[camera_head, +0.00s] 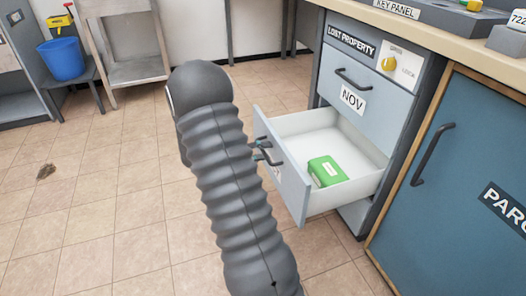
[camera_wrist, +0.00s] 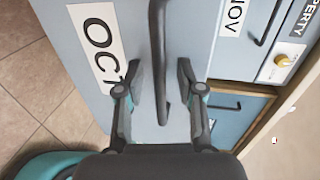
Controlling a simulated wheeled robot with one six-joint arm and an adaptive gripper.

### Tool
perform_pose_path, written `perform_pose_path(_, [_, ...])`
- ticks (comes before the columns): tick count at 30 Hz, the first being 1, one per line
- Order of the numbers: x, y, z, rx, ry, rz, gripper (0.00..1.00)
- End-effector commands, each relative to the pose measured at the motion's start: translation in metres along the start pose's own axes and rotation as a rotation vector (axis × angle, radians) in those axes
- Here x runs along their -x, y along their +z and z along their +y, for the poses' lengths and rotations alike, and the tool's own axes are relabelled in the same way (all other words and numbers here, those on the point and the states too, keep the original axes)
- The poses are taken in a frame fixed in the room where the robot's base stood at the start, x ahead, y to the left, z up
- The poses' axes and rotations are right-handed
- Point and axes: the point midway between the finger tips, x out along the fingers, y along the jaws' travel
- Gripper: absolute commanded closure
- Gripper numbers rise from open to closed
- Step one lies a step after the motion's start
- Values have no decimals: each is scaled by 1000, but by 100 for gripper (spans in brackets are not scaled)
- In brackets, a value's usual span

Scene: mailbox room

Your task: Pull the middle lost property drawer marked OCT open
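The middle drawer stands pulled well out below the NOV drawer in the head view, its pale blue front (camera_head: 286,181) facing left. Its white inside shows a green box (camera_head: 327,171) on the bottom. In the wrist view the OCT label (camera_wrist: 97,45) is on this front, beside a dark bar handle (camera_wrist: 158,60). My gripper (camera_wrist: 160,75) is open, with one finger on each side of the handle and a gap showing on both sides. In the head view my arm hides part of the gripper (camera_head: 262,150) at the drawer front.
The NOV drawer (camera_head: 340,84) above is shut; a yellow lock knob (camera_head: 389,63) sits at its upper right. A blue cabinet door (camera_head: 460,170) stands at right.

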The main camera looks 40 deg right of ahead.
Motion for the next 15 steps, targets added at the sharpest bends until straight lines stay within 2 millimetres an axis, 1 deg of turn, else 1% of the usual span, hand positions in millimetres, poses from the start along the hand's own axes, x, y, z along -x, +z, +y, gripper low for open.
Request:
perform_pose_path(4, [5, 0, 0, 0, 0, -1, 63])
perform_pose_path(7, [16, 1, 0, 1, 0, -4, 63])
perform_pose_path(11, [40, 1, 0, 1, 0, -4, 63])
perform_pose_path(15, [69, 1, 0, -1, 0, -5, 63])
